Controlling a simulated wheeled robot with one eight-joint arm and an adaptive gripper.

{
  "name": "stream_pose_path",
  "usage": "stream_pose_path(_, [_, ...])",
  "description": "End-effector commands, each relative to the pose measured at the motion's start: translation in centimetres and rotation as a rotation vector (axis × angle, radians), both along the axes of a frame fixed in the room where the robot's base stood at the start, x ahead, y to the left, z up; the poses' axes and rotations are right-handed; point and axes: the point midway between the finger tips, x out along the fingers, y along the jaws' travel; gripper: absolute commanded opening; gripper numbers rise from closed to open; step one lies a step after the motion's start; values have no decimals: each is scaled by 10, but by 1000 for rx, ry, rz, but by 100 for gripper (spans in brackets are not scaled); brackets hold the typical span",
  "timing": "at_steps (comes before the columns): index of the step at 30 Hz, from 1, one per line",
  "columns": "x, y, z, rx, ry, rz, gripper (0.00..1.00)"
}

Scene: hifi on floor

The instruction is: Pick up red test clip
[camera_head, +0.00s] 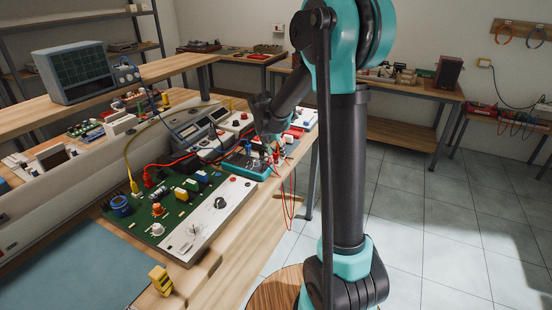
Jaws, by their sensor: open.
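My gripper (268,138) hangs at the end of my dark and teal arm, over the far right part of the left workbench. Its fingers point down and look small and dark here. Below it stands a teal-edged device (247,167) with small clips and leads at its right side. A small red clip (276,156) shows there, close under the gripper. I cannot tell whether the fingers touch it. Thin red leads (290,200) hang from that spot over the bench edge. Another red clip (148,178) sits on the back edge of the green circuit board.
The green circuit board (150,212) with a white panel fills the near bench. A yellow clip (160,281) stands at the front edge. Meters (190,130) and an oscilloscope (75,70) are behind. The tiled floor (440,230) at right is clear.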

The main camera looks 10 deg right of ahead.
Motion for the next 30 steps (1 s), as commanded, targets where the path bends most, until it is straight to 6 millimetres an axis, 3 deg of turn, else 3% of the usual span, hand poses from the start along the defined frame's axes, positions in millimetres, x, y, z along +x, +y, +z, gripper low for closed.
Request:
stream_pose_path(4, [4, -3, -13, 0, 0, -1, 41])
stream_pose_path(12, [5, -4, -15, 0, 0, 0, 41])
stream_pose_path(22, [5, -3, -15, 0, 0, 0, 0])
stream_pose_path(30, [5, -3, -14, 0, 0, 0, 0])
